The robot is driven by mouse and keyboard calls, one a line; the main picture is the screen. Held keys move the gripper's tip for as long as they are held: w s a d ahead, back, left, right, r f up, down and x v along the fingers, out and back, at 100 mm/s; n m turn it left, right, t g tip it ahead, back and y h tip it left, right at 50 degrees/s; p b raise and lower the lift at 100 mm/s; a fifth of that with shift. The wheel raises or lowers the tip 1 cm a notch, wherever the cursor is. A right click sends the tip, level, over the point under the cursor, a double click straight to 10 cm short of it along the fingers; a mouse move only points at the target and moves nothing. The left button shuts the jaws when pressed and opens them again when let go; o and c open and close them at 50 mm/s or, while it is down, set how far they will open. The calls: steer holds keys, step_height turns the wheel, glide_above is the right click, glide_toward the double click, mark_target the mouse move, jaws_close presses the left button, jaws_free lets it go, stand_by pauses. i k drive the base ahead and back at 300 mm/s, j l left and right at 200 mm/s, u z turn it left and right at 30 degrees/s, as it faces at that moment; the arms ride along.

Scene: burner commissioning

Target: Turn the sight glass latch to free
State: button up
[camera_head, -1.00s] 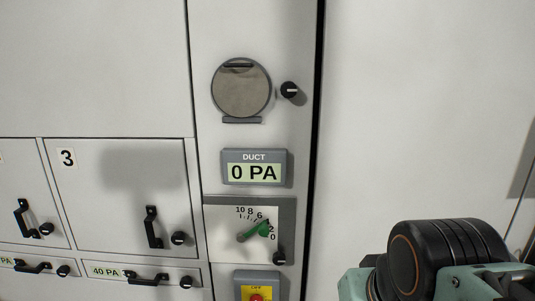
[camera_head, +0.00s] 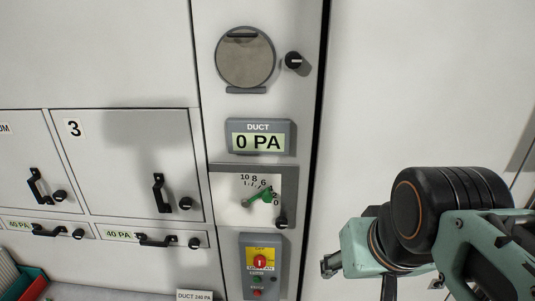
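The round sight glass (camera_head: 245,60) with a grey rim is at the top of the narrow panel. A small black latch knob (camera_head: 294,62) with a white mark sits just right of it; the mark lies roughly level. My gripper (camera_head: 330,265) is at the lower right, below and right of the latch and well apart from it. Only part of the gripper shows beside my teal and black arm, and its fingers are too unclear to judge.
Below the sight glass are the duct display (camera_head: 260,138) reading 0 PA, a dial with a green lever (camera_head: 260,196) and a yellow switch plate with a red knob (camera_head: 260,262). Handled doors (camera_head: 130,160) are at left. The right panel is bare. A green tray (camera_head: 25,285) is lower left.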

mark_target(293, 59)
steer(key=u, duration=0.4)
steer(key=k+j+z, duration=0.15)
steer(key=j, duration=0.2)
steer(key=k+j+z, duration=0.15)
steer(key=j, duration=0.2)
steer(key=k+j+z, duration=0.15)
steer(key=j, duration=0.2)
